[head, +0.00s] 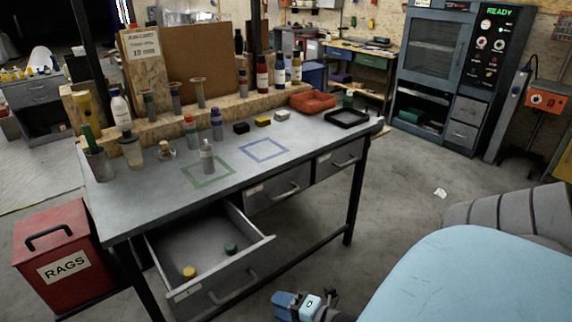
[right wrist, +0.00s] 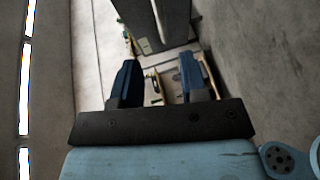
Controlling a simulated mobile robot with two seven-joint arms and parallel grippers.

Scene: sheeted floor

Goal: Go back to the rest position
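My right gripper (head: 297,304) is low at the bottom of the head view, in front of the workbench (head: 130,212) and to the right of its open drawer (head: 262,240). In the right wrist view its two blue fingers (right wrist: 158,80) stand apart with nothing between them. It touches nothing that I can see. My light blue right arm fills the lower right of the head view. My left gripper is in neither view.
The open drawer sticks out and holds a yellow-topped piece (head: 189,272) and a green-topped piece (head: 231,248). A red rags bin (head: 62,262) stands at the left. Floor to the right is mostly clear.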

